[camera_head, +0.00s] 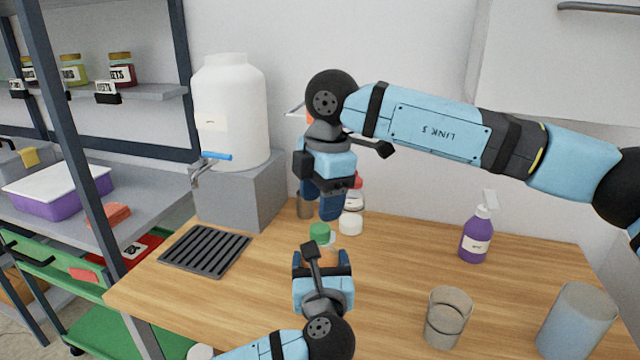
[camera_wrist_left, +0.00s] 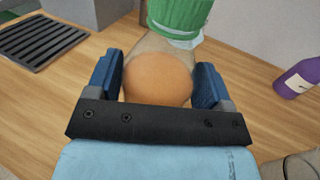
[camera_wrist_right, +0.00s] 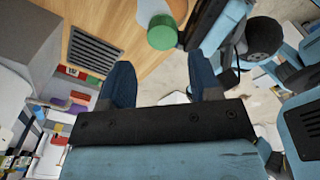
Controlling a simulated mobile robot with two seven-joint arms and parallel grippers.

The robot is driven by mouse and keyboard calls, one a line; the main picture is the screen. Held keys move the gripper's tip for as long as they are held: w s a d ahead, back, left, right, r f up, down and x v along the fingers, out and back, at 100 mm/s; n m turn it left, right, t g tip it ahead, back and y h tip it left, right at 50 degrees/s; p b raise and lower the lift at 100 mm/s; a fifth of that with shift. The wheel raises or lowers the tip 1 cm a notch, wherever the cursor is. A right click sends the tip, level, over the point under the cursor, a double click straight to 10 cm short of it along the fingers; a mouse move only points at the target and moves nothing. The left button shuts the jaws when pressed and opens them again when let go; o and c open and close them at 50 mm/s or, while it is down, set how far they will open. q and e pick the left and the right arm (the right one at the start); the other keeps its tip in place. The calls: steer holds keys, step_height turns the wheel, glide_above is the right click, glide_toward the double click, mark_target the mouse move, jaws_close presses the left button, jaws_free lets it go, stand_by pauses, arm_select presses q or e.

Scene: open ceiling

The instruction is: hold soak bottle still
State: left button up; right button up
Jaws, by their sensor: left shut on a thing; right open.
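The gripper hides most of the bottle in the head view. My right gripper (camera_head: 328,205) is open and empty, pointing down above and behind the cap. In the right wrist view, the green cap (camera_wrist_right: 161,32) shows beyond the fingertips, apart from them.
A white-lidded jar (camera_head: 350,223) stands close behind the bottle. A black drip tray (camera_head: 205,250) and white dispenser (camera_head: 230,115) are at left. A purple pump bottle (camera_head: 475,240), clear glass (camera_head: 447,318) and blue-grey cylinder (camera_head: 576,320) are at right. The table between is clear.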

steer(key=n, duration=0.4)
steer(key=shift+r, duration=0.15)
steer(key=n, duration=0.4)
steer(key=shift+r+n, duration=0.15)
steer(key=shift+n, duration=0.25)
steer(key=n, duration=0.4)
steer(key=shift+r, duration=0.2)
steer(key=n, duration=0.4)
steer(key=shift+r+h, duration=0.15)
steer(key=shift+h, duration=0.15)
steer(key=n, duration=0.4)
steer(key=shift+r+n, duration=0.15)
steer(key=shift+n, duration=0.25)
steer(key=n, duration=0.4)
steer(key=shift+r, duration=0.15)
steer(key=n, duration=0.4)
steer(key=shift+r, duration=0.15)
steer(key=n, duration=0.6)
steer(key=shift+r+h, duration=0.2)
steer(key=shift+h, duration=0.1)
